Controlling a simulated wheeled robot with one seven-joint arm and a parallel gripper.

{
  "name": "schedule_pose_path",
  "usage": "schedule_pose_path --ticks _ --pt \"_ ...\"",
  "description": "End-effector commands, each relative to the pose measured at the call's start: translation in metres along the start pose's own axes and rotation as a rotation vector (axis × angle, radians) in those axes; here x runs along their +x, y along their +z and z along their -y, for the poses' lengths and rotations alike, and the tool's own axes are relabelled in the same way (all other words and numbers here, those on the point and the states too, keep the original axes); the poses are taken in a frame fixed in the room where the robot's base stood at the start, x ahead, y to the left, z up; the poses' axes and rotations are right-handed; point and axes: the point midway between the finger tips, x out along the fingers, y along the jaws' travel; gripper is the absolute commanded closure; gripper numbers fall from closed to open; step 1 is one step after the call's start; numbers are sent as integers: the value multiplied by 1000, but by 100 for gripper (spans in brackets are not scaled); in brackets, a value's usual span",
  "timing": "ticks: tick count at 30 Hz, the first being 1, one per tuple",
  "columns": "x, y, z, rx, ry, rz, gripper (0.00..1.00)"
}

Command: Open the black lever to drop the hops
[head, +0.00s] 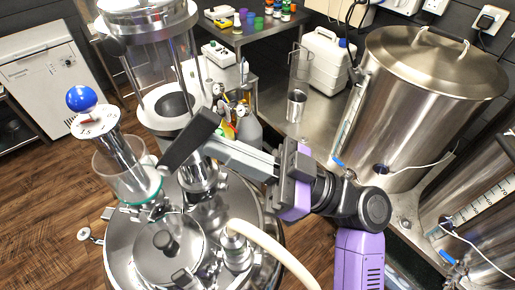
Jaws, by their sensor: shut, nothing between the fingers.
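The black lever (187,142) is a flat dark bar. It runs diagonally from upper right to lower left beside the clear glass column in the head view. My gripper (212,148) reaches in from the right with its grey fingers shut and its tip at the lever. I cannot tell whether the tip touches the lever or only overlaps it in the picture. The lever's pivot is partly hidden. No hops can be made out.
A steel vessel (118,247) with fittings and a pale hose (272,254) stands below my gripper. A large lidded kettle (410,100) stands right. A white canister (322,62) is on the back table.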

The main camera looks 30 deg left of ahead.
Motion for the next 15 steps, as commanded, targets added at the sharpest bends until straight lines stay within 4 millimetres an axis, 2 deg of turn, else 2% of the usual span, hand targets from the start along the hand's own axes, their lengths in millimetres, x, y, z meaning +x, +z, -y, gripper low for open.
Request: schedule_pose_path --ticks 1,6,15 --pt "8 -2 0 2 -2 1 100" --pt "18 0 0 2 -2 1 100" --pt "20 1 0 1 -1 1 100"
